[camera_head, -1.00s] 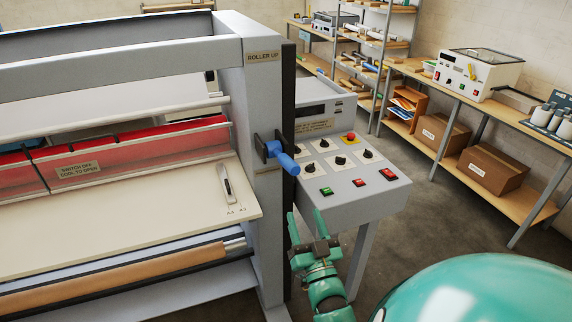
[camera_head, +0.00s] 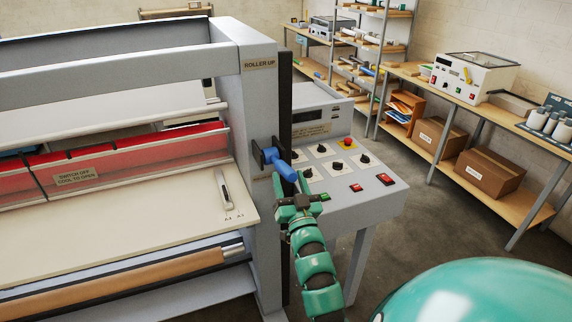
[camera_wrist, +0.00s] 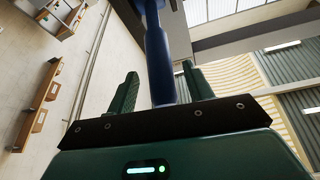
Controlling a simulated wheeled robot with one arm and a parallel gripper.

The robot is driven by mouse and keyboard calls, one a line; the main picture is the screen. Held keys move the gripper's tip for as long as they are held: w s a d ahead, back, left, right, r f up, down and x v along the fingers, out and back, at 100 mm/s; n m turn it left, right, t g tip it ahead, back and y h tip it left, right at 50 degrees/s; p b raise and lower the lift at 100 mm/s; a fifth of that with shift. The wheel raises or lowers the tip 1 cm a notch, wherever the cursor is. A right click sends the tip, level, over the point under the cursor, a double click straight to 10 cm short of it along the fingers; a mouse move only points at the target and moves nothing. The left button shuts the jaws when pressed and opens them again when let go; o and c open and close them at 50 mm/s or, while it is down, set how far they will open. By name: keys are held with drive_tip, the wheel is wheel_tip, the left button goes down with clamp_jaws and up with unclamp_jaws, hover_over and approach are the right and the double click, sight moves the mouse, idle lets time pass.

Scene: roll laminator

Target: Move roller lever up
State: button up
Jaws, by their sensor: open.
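The roller lever (camera_head: 283,166) is a blue handle on a dark mount at the right end post of the laminator, below the "ROLLER UP" label (camera_head: 260,64). It points out and slightly down toward my gripper. My gripper (camera_head: 292,186) is open just below the lever's free end, with its fingers pointing up. In the wrist view the blue lever (camera_wrist: 159,62) stands between the two open fingers (camera_wrist: 160,92), with gaps visible on both sides. I cannot tell whether the lever touches the palm.
The control panel (camera_head: 345,205) with knobs and buttons is close on the right of my gripper. The laminator's feed table (camera_head: 130,215) with a paper guide lies to the left. A workbench (camera_head: 500,115) with a white machine stands at the back right, beyond open floor.

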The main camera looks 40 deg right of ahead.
sight(284, 163)
drive_tip(key=shift+p+x, duration=0.6)
drive_tip(key=shift+x, duration=1.2)
clamp_jaws()
